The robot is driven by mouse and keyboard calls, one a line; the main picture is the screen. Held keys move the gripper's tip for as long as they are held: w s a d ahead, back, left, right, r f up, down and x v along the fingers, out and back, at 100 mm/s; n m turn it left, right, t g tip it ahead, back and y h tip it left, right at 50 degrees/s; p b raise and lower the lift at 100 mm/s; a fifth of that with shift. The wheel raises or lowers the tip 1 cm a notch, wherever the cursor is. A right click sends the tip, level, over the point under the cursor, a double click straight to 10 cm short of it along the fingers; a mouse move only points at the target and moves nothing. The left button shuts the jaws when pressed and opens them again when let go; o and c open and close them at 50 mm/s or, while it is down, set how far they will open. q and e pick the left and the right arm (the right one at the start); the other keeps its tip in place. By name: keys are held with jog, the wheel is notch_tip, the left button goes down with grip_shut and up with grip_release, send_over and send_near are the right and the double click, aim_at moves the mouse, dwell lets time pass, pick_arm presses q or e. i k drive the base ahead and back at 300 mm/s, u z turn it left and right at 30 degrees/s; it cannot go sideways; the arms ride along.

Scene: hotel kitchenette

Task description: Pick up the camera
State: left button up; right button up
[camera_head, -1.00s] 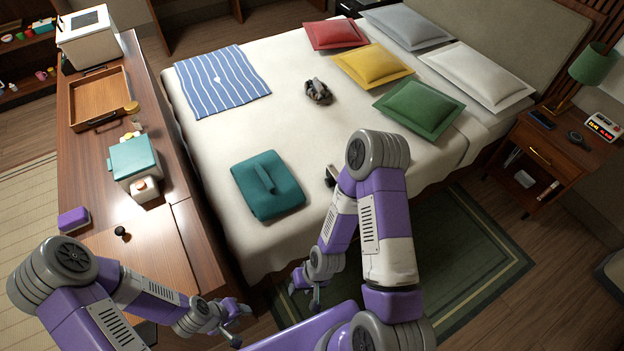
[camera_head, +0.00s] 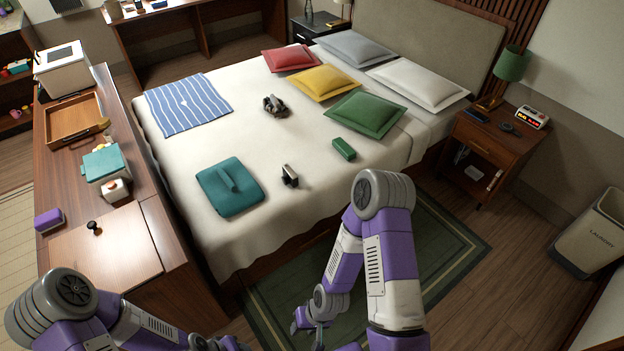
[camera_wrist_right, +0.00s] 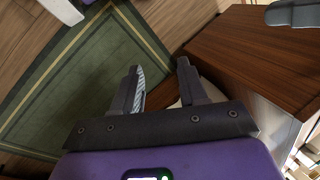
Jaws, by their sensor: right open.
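A small black and silver object that looks like the camera (camera_head: 290,176) lies on the bed, right of the folded teal cloth (camera_head: 230,187). My right gripper (camera_head: 310,328) is low beside the bed, over the green rug and well apart from the camera. In the right wrist view my right gripper (camera_wrist_right: 163,88) is open, with nothing between its fingers; the camera is not recognisable there. My left gripper (camera_head: 218,343) is at the bottom edge of the head view, partly cut off, and its fingers are unclear.
A green box (camera_head: 343,149) and a dark grey item (camera_head: 274,105) lie on the bed near the camera. Pillows and a striped cloth (camera_head: 188,103) lie farther back. A wooden counter (camera_head: 105,245) runs along the left. The nightstand (camera_head: 480,150) and laundry bin (camera_head: 590,235) are right.

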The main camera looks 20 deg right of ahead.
aim_at(290, 177)
jog(key=z, duration=2.05)
jog(key=i, duration=2.9)
jog(key=u, duration=2.65)
jog(key=i, duration=0.5)
jog(key=z, duration=0.05)
